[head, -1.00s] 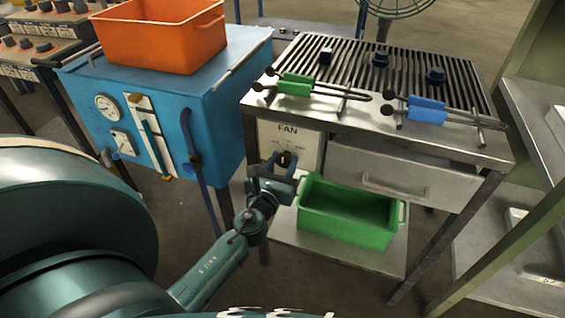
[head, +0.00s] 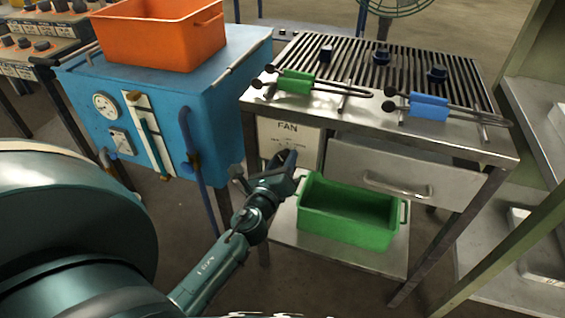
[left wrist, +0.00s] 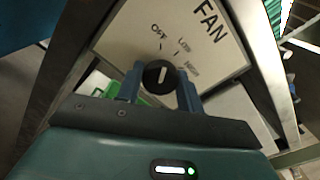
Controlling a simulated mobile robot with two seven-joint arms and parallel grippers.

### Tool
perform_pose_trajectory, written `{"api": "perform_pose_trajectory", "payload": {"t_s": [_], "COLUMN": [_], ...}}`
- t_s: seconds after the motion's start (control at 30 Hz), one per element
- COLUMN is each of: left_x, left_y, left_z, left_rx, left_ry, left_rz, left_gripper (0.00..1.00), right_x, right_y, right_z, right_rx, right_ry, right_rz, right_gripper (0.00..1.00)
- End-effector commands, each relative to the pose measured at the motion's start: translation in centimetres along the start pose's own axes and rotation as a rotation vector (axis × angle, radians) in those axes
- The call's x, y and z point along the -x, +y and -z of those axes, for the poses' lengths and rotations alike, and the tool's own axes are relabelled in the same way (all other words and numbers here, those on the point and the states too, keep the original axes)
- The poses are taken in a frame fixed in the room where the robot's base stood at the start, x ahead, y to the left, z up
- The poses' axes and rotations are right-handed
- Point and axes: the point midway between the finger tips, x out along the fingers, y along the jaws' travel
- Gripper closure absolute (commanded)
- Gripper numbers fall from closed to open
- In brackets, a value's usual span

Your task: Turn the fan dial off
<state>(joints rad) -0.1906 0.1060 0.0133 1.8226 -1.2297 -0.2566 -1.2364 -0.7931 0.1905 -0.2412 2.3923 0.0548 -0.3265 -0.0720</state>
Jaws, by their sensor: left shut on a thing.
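The white fan panel (head: 304,141), marked FAN, is under the left end of the grill table. In the left wrist view the panel (left wrist: 160,18) shows tilted, with the labels OFF, LOW and a third one to the right. The round black fan dial (left wrist: 152,83) sits between the two fingers of my left gripper (left wrist: 161,88). Its white mark points up in that view, roughly toward OFF. My left gripper (head: 289,163) is shut on the dial. The dial is hidden behind the gripper in the head view. My right gripper is not in view.
A green bin (head: 345,234) stands on the lower shelf, close right of my gripper. A steel drawer (head: 425,190) is above it. A blue cabinet (head: 215,118) with an orange bin (head: 157,42) on top stands left. Tongs with green (head: 295,83) and blue (head: 429,106) grips lie on the grill.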

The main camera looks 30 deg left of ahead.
Motion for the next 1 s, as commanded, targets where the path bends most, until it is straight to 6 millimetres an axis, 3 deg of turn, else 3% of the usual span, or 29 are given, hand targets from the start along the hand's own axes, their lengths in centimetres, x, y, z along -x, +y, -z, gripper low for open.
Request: {"api": "perform_pose_trajectory", "payload": {"t_s": [0.4, 0.97, 1.0], "left_x": [0.02, 0.02, 0.02], "left_y": [0.03, 0.0, 0.0], "left_z": [0.03, 0.03, 0.03], "left_rx": [0.197, 0.229, 0.228], "left_ry": [0.0, 0.001, 0.001], "left_rz": [-0.001, -0.001, -0.001], "left_gripper": [0.86, 0.86, 0.6], "right_x": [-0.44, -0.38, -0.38], "right_y": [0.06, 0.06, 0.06], "right_z": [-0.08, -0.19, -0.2], "right_rx": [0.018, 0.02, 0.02], "right_ry": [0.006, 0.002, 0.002], "right_rz": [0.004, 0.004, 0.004], "right_gripper": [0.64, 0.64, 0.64]}}
